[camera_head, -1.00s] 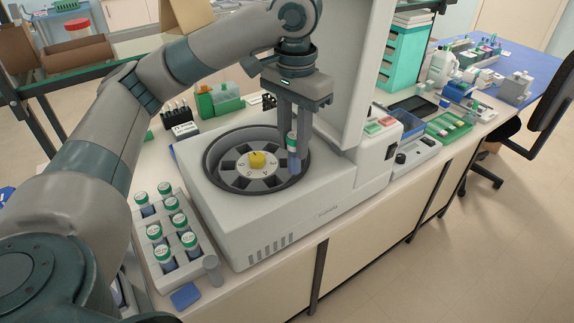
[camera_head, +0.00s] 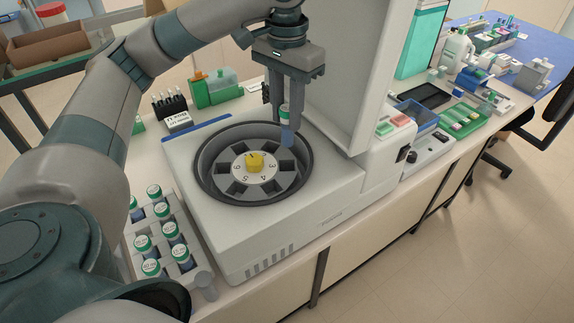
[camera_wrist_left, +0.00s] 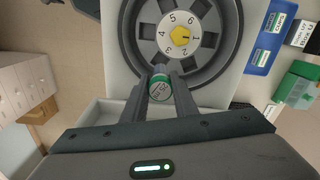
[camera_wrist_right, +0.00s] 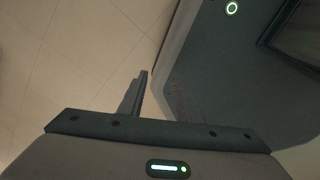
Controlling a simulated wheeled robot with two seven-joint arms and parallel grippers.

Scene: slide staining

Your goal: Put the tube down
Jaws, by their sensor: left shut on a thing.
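My left gripper (camera_head: 287,118) is shut on a tube with a green and white cap and a blue lower part (camera_head: 287,137). The tube hangs upright at the far right rim of the centrifuge bowl in the head view, its lower end in front of the rim. The cap also shows between the fingers in the left wrist view (camera_wrist_left: 160,88). The open centrifuge (camera_head: 290,225) has a grey rotor with a yellow hub (camera_head: 254,162) and numbered slots. My right gripper (camera_wrist_right: 158,95) shows only in its wrist view, one finger clear, the other lost against a dark surface.
A grey rack (camera_head: 204,286) with several green-capped tubes stands left of the centrifuge. The raised lid (camera_head: 345,70) is close to the left gripper's right side. A black pen-like rack (camera_head: 172,107) and green boxes (camera_head: 222,86) stand behind.

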